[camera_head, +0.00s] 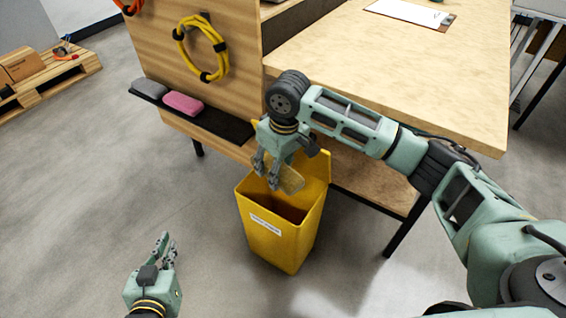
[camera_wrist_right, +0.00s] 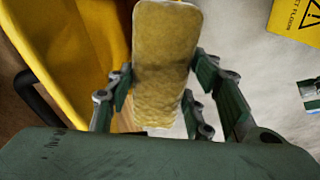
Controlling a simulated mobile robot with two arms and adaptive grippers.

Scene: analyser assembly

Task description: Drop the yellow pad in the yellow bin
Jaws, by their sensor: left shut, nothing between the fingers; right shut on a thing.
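The yellow pad (camera_head: 290,179) is held in my right gripper (camera_head: 266,176) above the open mouth of the yellow bin (camera_head: 284,240). In the right wrist view the pad (camera_wrist_right: 166,60) sits between the fingers of my right gripper (camera_wrist_right: 160,98), with the yellow bin's wall (camera_wrist_right: 75,40) to its left. The bin stands upright on the floor and has a white label on its front. My left gripper (camera_head: 166,243) is shut and empty, low at the left of the bin and apart from it.
A dark shelf (camera_head: 215,123) on the wooden panel holds a grey pad (camera_head: 149,88) and a pink pad (camera_head: 184,103). A yellow cable coil (camera_head: 202,48) hangs above. A wooden workbench (camera_head: 400,70) stands behind my right arm. The floor at left is clear up to a pallet (camera_head: 60,70).

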